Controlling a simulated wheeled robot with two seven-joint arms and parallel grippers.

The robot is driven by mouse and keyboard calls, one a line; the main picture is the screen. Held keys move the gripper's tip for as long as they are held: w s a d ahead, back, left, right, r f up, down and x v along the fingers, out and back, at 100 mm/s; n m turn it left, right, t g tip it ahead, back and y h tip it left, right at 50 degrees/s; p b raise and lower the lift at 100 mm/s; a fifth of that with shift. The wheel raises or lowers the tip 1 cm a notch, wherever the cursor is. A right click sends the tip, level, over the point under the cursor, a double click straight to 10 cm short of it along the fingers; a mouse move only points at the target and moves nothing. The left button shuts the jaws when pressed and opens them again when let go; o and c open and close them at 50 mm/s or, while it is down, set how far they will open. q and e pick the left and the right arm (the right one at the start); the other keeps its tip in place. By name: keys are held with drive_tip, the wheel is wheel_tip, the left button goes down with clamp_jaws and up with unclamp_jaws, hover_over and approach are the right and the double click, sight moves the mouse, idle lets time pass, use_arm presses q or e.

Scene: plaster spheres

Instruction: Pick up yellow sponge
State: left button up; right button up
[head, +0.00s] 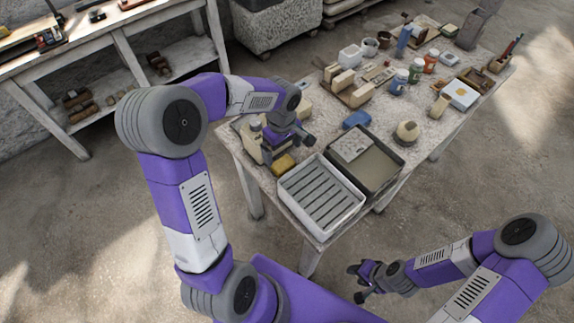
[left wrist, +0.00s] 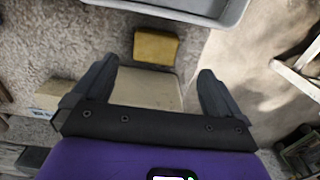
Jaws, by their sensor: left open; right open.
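The yellow sponge (head: 284,164) lies on the table near its left edge, beside the white slatted tray. It also shows in the left wrist view (left wrist: 156,46), just beyond the fingertips. My left gripper (head: 288,148) is open above the table, close to the sponge and apart from it. In the left wrist view, its fingers (left wrist: 158,68) are spread wide, with a beige block (left wrist: 146,88) seen between them; I cannot tell how far below it is. My right gripper (head: 357,283) is open and empty, off the table's front side.
A white slatted tray (head: 285,186) and a dark-rimmed tray (head: 391,181) stand right of the sponge. A blue item (head: 356,119), a round beige-topped object (head: 407,131) and several jars and blocks crowd the table behind. A shelved bench (head: 120,45) stands at back left.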

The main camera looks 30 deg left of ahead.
sight(283, 163)
use_arm(q)
drive_tip(key=shift+w+f, duration=0.2)
drive_tip(key=shift+f, duration=0.4)
wheel_tip(283, 163, down, 2)
drive_tip(key=shift+f+b, duration=0.1)
drive_tip(key=shift+b, duration=0.4)
drive_tip(key=f, duration=0.1)
drive_tip(key=f+b, duration=0.1)
drive_tip(key=f, duration=0.3)
drive_tip(key=shift+w+a+f+b, duration=0.1)
drive_tip(key=shift+w+a+b, duration=0.1)
drive_tip(key=shift+a+b, duration=0.1)
drive_tip(key=shift+d, duration=0.1)
use_arm(e)
drive_tip(key=f, duration=0.3)
drive_tip(key=shift+w+f, duration=0.1)
drive_tip(key=shift+w, duration=0.1)
use_arm(q)
drive_tip(key=shift+c, duration=0.3)
drive_tip(key=c, duration=1)
